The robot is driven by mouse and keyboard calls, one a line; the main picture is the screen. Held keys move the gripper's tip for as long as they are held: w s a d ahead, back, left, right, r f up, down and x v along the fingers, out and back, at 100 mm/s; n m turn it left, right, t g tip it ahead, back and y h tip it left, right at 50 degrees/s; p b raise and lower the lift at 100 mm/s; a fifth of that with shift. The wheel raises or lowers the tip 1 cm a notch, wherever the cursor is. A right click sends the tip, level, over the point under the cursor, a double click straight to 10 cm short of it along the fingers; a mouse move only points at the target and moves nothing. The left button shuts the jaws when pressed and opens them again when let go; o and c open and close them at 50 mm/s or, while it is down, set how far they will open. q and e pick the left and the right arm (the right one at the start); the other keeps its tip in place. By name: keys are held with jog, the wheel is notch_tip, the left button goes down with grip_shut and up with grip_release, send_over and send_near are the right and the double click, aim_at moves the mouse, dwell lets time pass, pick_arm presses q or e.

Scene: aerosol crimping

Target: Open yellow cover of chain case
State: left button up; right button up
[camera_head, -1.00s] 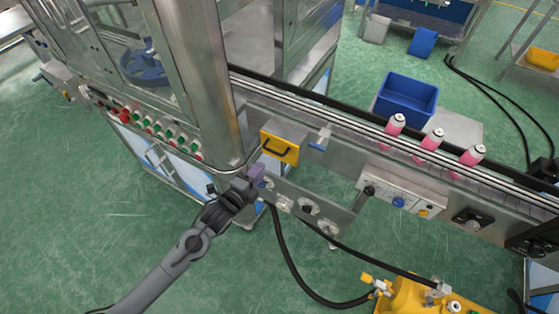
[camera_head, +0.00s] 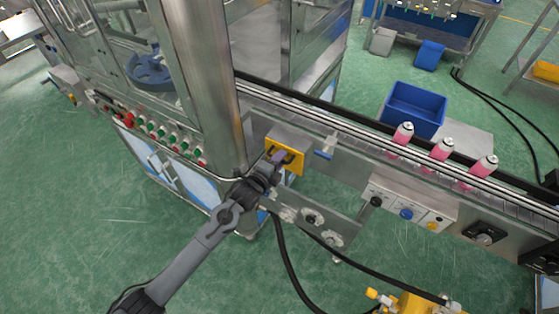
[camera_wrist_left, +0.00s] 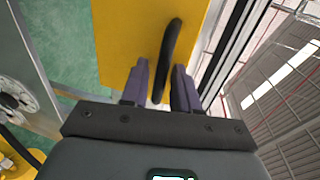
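The yellow cover (camera_head: 297,163) is on the chain case at the side of the conveyor, beside the steel machine post. It appears closed. It fills the upper middle of the left wrist view (camera_wrist_left: 125,35), with its black bar handle (camera_wrist_left: 171,45) standing off its face. My left gripper (camera_head: 279,157) is in front of the cover at the handle. In the left wrist view, its two purple fingers (camera_wrist_left: 159,85) are open, with the handle's end between them. The handle is nearer the right finger; contact cannot be told. My right gripper is out of view.
Pink cans (camera_head: 403,133) stand on the conveyor to the right. A control box (camera_head: 408,205) hangs below the conveyor. A blue bin (camera_head: 413,108) sits behind it. Black hoses run down from the frame near a yellow machine (camera_head: 410,303) at the lower right.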

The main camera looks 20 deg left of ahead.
pick_arm(q)
jog(key=shift+w, duration=0.1)
jog(key=shift+c, duration=0.4)
grip_shut()
